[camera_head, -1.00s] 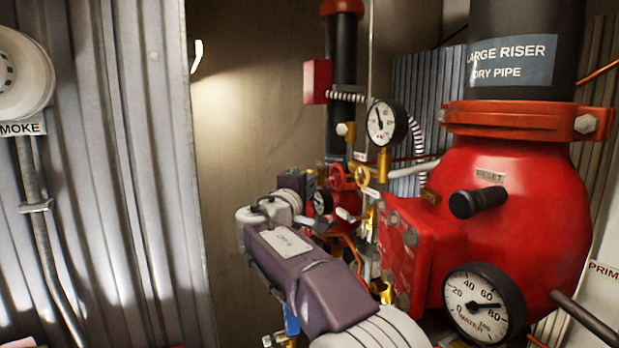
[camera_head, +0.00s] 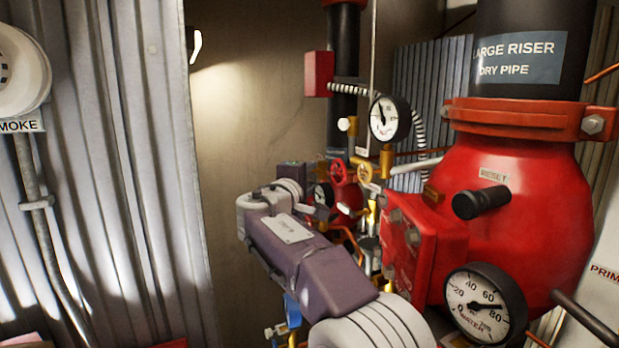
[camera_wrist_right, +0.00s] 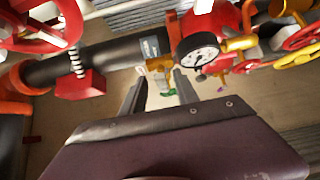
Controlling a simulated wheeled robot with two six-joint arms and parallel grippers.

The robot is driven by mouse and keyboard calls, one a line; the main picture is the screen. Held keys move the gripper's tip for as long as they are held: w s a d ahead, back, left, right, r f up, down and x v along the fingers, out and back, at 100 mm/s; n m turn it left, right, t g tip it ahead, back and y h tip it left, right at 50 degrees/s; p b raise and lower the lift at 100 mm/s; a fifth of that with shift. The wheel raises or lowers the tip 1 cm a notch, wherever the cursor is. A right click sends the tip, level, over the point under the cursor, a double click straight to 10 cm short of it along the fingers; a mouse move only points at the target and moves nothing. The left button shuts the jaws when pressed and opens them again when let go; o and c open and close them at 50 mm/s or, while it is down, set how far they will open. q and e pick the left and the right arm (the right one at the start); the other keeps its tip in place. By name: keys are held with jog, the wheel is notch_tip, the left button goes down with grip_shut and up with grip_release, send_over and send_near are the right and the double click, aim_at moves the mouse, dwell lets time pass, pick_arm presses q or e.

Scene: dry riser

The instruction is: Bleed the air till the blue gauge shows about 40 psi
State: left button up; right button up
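An upper round gauge (camera_head: 389,118) with a white face and black rim stands on brass pipework; its needle points up and slightly left. A large gauge (camera_head: 485,305) marked WATER sits low on the red valve body, its needle between 60 and 80. A small gauge (camera_head: 323,195) is partly hidden behind my right arm. I cannot tell which is the blue one. My right gripper (camera_head: 322,212) is near the small valves. In the right wrist view its fingers (camera_wrist_right: 158,90) are apart, with brass fittings and a small green part beyond them. A gauge (camera_wrist_right: 198,52) shows just right of them.
The large red valve body (camera_head: 520,215) with a black knob (camera_head: 480,202) stands close at right. Red (camera_head: 343,173) and yellow (camera_head: 364,174) handwheels crowd the middle. A blue part (camera_head: 292,311) shows below my arm. Corrugated metal (camera_head: 100,150) lines the left.

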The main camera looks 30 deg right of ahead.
jog(key=b+v, duration=0.4)
jog(key=v, duration=0.5)
